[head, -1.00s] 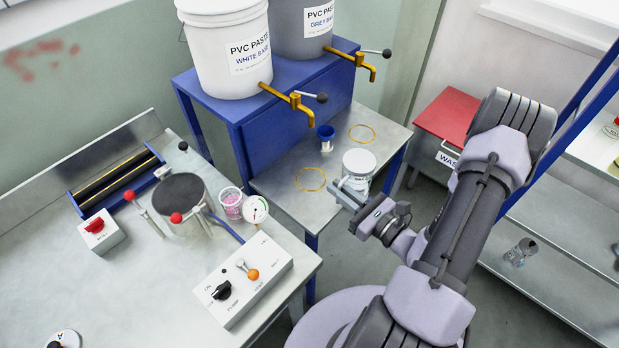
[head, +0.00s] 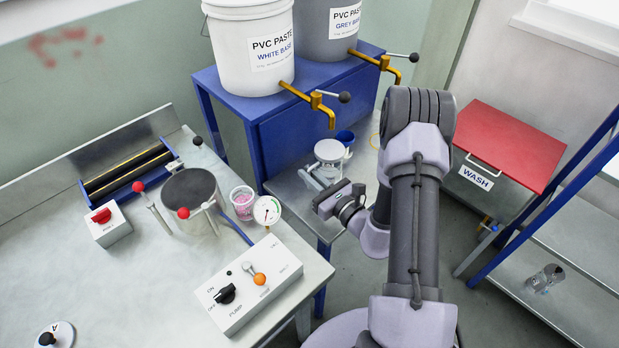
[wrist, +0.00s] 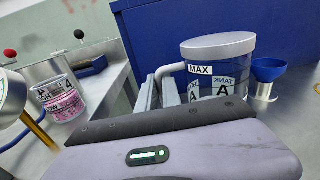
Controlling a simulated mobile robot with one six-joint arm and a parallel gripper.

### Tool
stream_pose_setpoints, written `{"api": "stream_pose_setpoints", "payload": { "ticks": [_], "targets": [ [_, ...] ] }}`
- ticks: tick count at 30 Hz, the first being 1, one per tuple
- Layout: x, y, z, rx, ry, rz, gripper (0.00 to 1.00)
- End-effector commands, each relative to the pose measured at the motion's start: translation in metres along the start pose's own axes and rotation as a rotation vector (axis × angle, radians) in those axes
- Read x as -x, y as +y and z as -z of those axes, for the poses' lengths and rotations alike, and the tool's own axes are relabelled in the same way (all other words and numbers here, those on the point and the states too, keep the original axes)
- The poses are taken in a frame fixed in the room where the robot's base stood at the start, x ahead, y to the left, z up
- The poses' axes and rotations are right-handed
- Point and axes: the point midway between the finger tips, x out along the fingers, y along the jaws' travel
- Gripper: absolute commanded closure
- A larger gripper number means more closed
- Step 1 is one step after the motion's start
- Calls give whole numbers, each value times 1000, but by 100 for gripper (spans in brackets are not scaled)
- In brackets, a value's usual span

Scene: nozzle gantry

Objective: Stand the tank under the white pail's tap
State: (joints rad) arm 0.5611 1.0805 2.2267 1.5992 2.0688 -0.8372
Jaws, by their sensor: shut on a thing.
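The tank (head: 331,151), a clear vessel with a grey lid and a side handle, is over the low metal stand in the head view. In the wrist view the tank (wrist: 218,68) shows "MAX" and "TANK A" labels. My gripper (head: 316,182) is shut on its handle, from the front left. The tank looks upright; its base is hidden, so I cannot tell whether it touches the stand. The white pail (head: 252,50) sits on the blue bench. Its brass tap (head: 318,107) has its spout just above the tank's lid in the picture; exact alignment is unclear.
A blue funnel cup (head: 345,138) stands close beside the tank. A yellow ring mark (head: 375,140) shows partly behind my arm; the other ring is hidden. The grey pail (head: 327,30) has its own tap. A pink-filled cup (head: 242,204) and gauge (head: 267,211) are on the left table.

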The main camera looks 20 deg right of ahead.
Motion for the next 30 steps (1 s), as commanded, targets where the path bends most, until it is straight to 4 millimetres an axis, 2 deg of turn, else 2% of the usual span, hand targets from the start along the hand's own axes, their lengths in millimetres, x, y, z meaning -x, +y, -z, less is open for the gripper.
{"api": "stream_pose_setpoints", "payload": {
  "ticks": [6,7,10,21,26,30],
  "targets": [
    [0,0,1,1,-1,1,100],
    [0,0,2,0,0,0,89],
    [0,0,1,0,0,0,70],
    [1,0,-4,0,0,1,69],
    [30,-2,-2,-4,2,5,69],
    [66,-2,-3,-5,1,7,69]
  ]
}}
